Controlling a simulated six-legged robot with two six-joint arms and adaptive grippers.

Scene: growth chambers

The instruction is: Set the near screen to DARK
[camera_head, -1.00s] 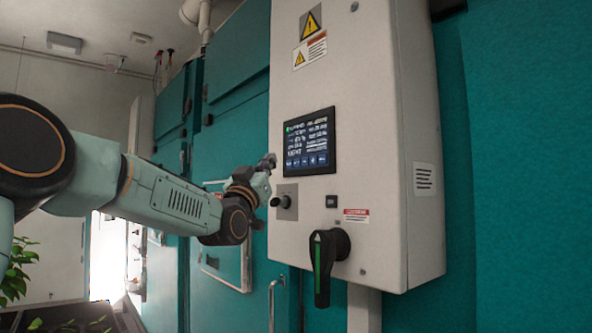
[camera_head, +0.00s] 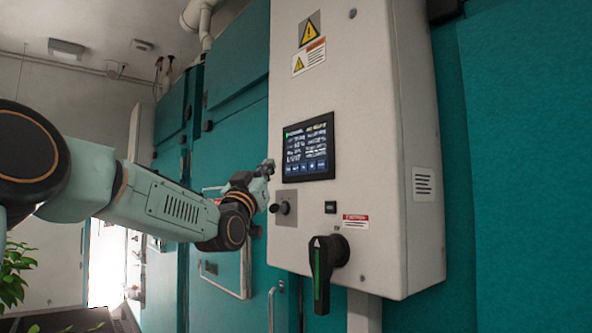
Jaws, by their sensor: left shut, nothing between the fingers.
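The near screen (camera_head: 309,147) is a dark panel with a lit display, set in the front of a pale grey control box. It shows lines of white, green and yellowish text and a row of blue buttons along its bottom. The text is too small to read. My left gripper (camera_head: 268,166) is shut and empty, just left of the screen's lower left corner. I cannot tell whether it touches the box. My right gripper is not in view.
Below the screen are a black knob (camera_head: 283,208), a small black switch (camera_head: 330,207) and a large black rotary handle (camera_head: 324,268) that sticks out. Teal chamber walls (camera_head: 520,160) stand behind the box. Green plants (camera_head: 14,275) are at lower left.

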